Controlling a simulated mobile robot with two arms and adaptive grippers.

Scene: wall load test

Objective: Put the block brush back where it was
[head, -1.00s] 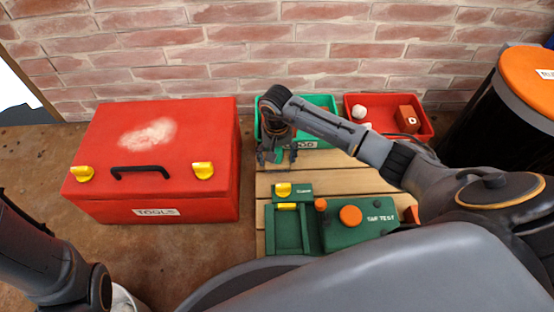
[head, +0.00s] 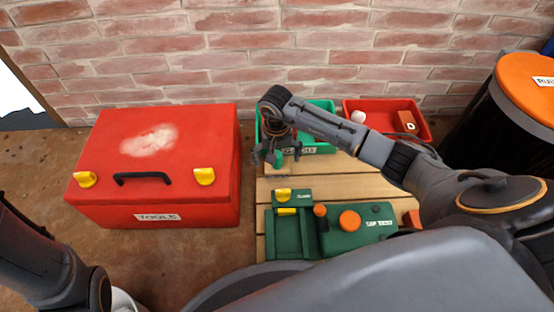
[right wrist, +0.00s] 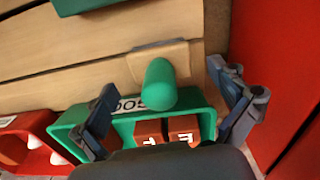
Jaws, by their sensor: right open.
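The block brush shows in the right wrist view as a rounded green handle (right wrist: 158,84) pointing up at the camera, with a pale body and a grey edge below it. It sits over the wooden slats, just beside the green bin (right wrist: 203,122). In the head view a bit of green handle (head: 274,158) shows under my right gripper (head: 277,156). My right gripper is open, with one finger on each side of the handle and gaps between. Whether the brush rests fully on the slats is hard to tell. My left gripper is out of the head view; only its arm shows.
The green bin holds red lettered blocks (right wrist: 166,131). A red bin (head: 386,106) with a lettered block stands right of it. A red toolbox (head: 150,190) lies left, a green tap tester (head: 345,236) in front. An orange-lidded barrel (head: 525,75) stands far right.

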